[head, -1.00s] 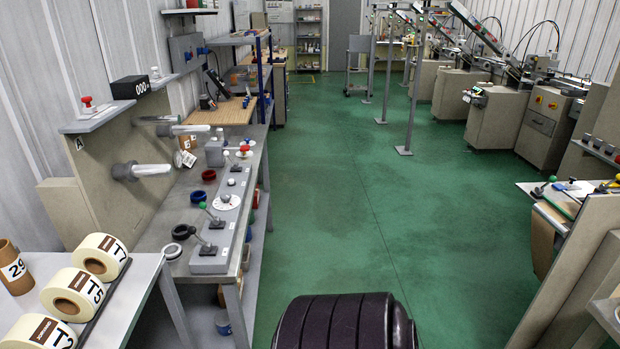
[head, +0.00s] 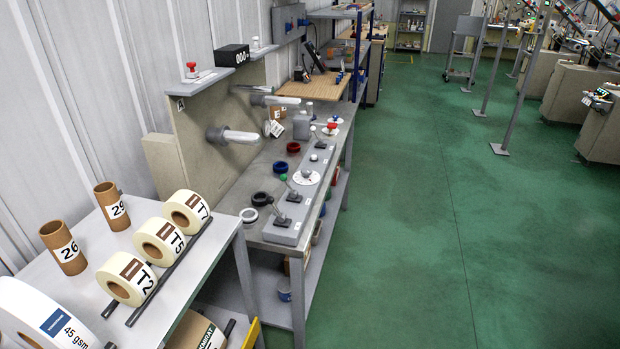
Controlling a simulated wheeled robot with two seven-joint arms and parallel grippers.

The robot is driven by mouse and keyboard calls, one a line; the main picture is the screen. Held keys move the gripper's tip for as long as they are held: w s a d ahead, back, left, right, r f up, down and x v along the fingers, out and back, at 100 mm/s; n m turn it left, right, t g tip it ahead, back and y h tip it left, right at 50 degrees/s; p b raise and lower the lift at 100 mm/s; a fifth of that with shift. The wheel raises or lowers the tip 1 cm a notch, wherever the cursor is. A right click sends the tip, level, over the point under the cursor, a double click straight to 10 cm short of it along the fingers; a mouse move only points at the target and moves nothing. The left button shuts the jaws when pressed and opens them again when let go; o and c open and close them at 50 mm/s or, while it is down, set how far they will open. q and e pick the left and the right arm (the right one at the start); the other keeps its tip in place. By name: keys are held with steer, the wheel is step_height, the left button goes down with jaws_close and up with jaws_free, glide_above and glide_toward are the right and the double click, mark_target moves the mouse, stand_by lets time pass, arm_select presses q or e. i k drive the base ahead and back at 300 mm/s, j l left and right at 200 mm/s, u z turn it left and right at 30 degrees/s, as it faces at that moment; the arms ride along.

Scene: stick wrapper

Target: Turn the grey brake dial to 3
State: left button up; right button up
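A round white dial plate with a small grey knob (head: 306,177) sits on the grey control strip (head: 297,210) along the front edge of the workbench; it looks like the grey brake dial. Its numbers and pointer are too small to read. A second white plate with a red knob (head: 331,127) is farther back. Neither of my grippers is in view.
A lever with a green knob (head: 283,178) stands near the dial. Blue, red and black rings lie on the bench (head: 262,183). A table with tape rolls (head: 127,277) is at the near left. The green floor (head: 420,240) right of the bench is clear.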

mark_target(306, 172)
steer(key=i+l+u, duration=0.1)
steer(key=i+l, duration=0.35)
steer(key=l, duration=0.25)
steer(key=i+l+u, duration=0.15)
steer(key=i+l, duration=0.1)
steer(key=l, duration=0.1)
